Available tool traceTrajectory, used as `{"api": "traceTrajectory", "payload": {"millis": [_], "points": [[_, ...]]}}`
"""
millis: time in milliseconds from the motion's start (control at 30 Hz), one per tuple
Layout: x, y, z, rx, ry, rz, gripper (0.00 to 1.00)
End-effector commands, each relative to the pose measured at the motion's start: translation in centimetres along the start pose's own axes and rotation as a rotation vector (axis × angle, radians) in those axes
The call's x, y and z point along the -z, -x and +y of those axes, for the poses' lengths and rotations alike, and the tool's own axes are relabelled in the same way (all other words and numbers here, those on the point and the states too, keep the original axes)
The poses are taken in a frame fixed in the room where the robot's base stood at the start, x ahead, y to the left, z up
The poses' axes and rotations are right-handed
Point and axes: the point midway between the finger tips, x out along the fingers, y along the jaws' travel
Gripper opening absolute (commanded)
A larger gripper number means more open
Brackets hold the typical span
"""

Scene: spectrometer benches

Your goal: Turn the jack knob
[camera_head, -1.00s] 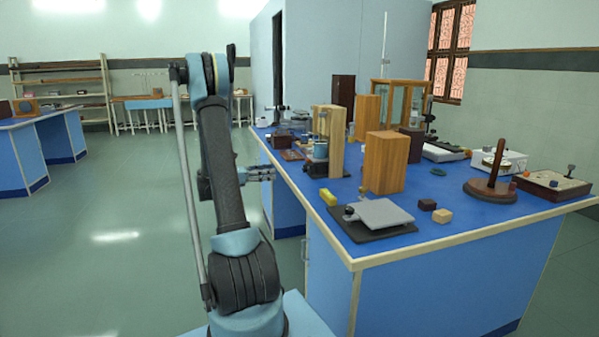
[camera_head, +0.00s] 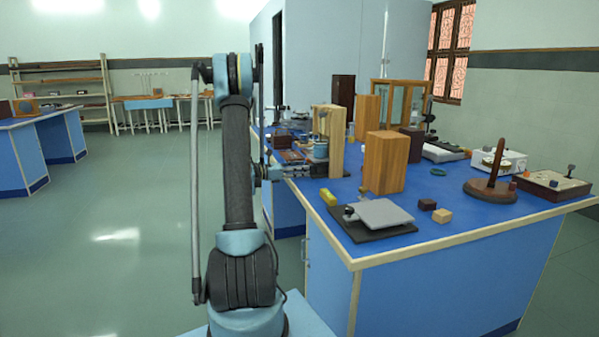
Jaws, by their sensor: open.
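My gripper (camera_head: 312,170) is open and reaches over the left edge of the blue bench (camera_head: 452,215). It is in front of a small dark device with a blue-grey cylinder (camera_head: 320,149) and partly hides it. The gripper is small here, and I cannot tell whether it touches the device. A low, jack-like unit with a grey plate (camera_head: 384,212) on a black base lies at the bench's near left corner. A small dark knob (camera_head: 349,213) is at the plate's left side, apart from my gripper. I cannot tell for certain which device is the jack.
A tall wooden block (camera_head: 385,163) stands behind the grey plate, with a lighter wooden block (camera_head: 335,138) further left. A yellow piece (camera_head: 329,197) lies near the left edge. Small blocks (camera_head: 442,216) and a wooden stand (camera_head: 491,186) are to the right. Floor left of the bench is clear.

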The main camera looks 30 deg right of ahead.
Motion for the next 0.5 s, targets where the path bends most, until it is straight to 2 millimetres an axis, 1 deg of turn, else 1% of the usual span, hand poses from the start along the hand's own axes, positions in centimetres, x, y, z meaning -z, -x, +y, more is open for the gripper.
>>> {"api": "traceTrajectory", "payload": {"millis": [267,300,367,400,500], "points": [[0.00,-0.20,-0.02,0.000,0.000,0.000,0.49],[0.00,-0.19,-0.02,0.000,0.000,0.000,0.47],[0.00,-0.19,-0.02,0.000,0.000,0.000,0.34],[0.00,-0.18,-0.02,0.000,0.000,0.000,0.25],[0.00,-0.18,-0.01,0.000,0.000,0.000,0.05]]}}
